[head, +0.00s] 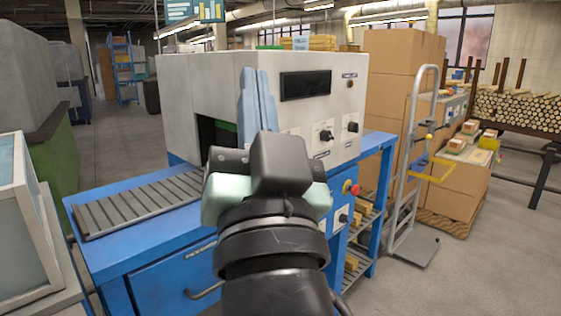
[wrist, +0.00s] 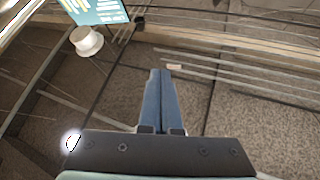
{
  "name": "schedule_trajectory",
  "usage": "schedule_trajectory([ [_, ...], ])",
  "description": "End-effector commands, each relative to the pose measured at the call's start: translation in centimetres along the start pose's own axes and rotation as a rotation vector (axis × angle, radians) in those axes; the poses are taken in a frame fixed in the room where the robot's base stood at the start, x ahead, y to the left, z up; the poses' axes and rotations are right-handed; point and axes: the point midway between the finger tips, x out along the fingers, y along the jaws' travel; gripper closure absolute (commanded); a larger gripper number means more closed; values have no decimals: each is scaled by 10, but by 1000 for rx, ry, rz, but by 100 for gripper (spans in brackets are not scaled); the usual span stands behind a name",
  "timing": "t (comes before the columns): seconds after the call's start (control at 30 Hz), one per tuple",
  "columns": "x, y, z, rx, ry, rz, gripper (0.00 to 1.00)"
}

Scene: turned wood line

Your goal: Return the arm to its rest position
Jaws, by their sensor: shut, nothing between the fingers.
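My gripper (head: 258,98) is raised in the middle of the head view, in front of a white machine. Its two blue fingers point upward in the picture and lie close together. In the wrist view the fingers of my gripper (wrist: 161,100) are side by side, shut, with nothing held between them. My dark wrist hides part of the machine front and of the blue bench.
The white machine (head: 220,75) stands on a blue bench (head: 130,250) with a roller conveyor (head: 140,205). A hand truck (head: 412,150) and stacked cardboard boxes (head: 400,50) stand right. A glass-sided case (head: 20,220) is close at left. Floor is open at far right.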

Motion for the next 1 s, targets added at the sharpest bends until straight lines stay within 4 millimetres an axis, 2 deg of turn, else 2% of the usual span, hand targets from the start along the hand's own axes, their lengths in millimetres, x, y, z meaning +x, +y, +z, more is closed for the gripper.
schedule_trajectory([
  [0.03, -10, -8, -40, -137, 96, 16, 100],
  [0.13, -38, -19, -110, -409, 272, 89, 100],
  [0.17, -17, -23, -121, -389, 245, 84, 100],
  [0.2, -7, -26, -131, -383, 238, 82, 100],
  [0.8, 96, -67, -274, -375, 232, 79, 100],
  [1.0, 116, -75, -301, -375, 231, 79, 100],
])
